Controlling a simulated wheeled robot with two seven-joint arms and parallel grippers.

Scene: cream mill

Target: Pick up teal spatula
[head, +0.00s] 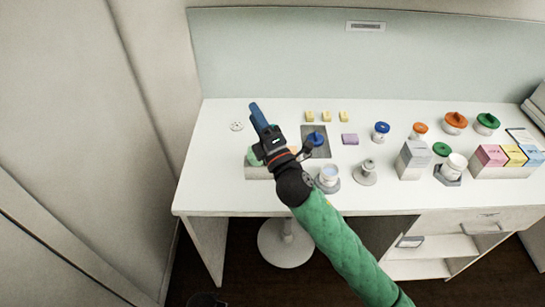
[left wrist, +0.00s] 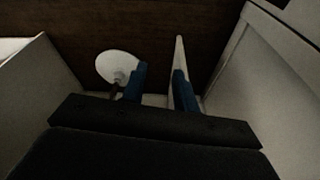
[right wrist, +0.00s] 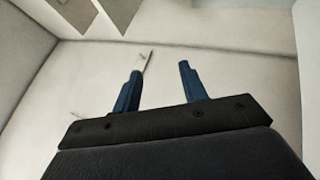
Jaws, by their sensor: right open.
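I cannot make out the teal spatula for certain in any view. A low pale holder (head: 257,173) with green and orange items stands at the left of the white desk, partly hidden behind my right gripper (head: 257,114). My right gripper is over the desk's left part, its blue fingers pointing to the back. In the right wrist view the right gripper (right wrist: 157,82) is open, with nothing clearly between its fingers. A thin grey item (right wrist: 148,61) shows beyond its left finger. My left gripper (left wrist: 158,80) is open and empty, and out of the head view.
A dark mat (head: 321,152) with a blue-lidded item, a white cup (head: 329,175) and a grey stand (head: 366,174) are right of the gripper. Lidded jars (head: 455,121) and coloured boxes (head: 491,155) fill the right side. A round stool (head: 286,243) stands below.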

